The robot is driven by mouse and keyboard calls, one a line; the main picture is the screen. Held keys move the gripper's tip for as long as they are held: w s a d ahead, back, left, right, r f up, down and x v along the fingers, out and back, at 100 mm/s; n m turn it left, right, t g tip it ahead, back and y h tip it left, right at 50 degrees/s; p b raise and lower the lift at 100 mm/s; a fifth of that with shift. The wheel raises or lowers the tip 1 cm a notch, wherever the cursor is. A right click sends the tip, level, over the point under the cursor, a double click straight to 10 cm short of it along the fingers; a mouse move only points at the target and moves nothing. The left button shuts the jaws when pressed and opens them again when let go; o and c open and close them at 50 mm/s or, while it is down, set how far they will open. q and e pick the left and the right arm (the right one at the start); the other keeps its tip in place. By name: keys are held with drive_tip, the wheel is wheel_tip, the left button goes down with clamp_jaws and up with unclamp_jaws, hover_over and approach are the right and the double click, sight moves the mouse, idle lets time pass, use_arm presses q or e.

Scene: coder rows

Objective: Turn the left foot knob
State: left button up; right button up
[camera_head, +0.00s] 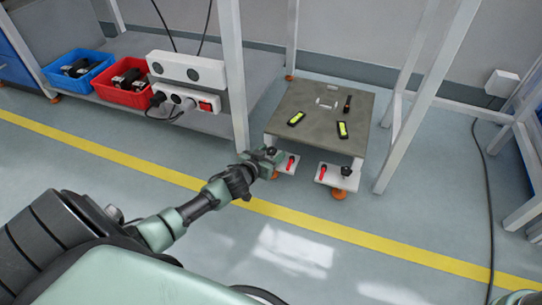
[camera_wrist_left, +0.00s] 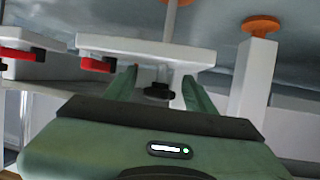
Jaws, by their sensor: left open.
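The left foot knob (camera_head: 271,151) is a small dark knob on the left white foot plate (camera_head: 284,169) of a low grey-topped stand, beside a red lever (camera_head: 291,163). My left gripper (camera_head: 268,158) is at this plate and partly covers it. In the left wrist view the black knob (camera_wrist_left: 158,92) shows between the two green fingers of my open gripper (camera_wrist_left: 158,85), with a gap on each side. I cannot tell whether a finger touches it. The white plate (camera_wrist_left: 145,48) and red lever (camera_wrist_left: 98,64) lie just beyond. My right gripper is not in view.
A right foot plate (camera_head: 330,178) has its own black knob (camera_head: 345,171) and red lever (camera_head: 322,172). The stand top (camera_head: 315,120) holds small yellow-faced devices. White frame legs (camera_head: 234,75) rise at both sides. Red (camera_head: 125,94) and blue (camera_head: 80,84) bins sit left.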

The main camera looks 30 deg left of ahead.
use_arm(q)
clamp_jaws()
drive_tip(key=m+h+p, duration=0.2)
drive_tip(key=p, duration=0.1)
drive_tip(key=shift+a+r, duration=0.15)
drive_tip(key=shift+r, duration=0.15)
drive_tip(key=shift+m+h+p, duration=0.3)
drive_tip(key=shift+h+p, duration=0.1)
drive_tip(key=shift+f+m+h, duration=0.15)
drive_tip(key=shift+m+h, duration=0.25)
drive_tip(key=shift+h, duration=0.1)
drive_tip(key=shift+f+m+g+h, duration=0.15)
drive_tip(key=shift+m+g+h, duration=0.25)
drive_tip(key=shift+m+h, duration=0.55)
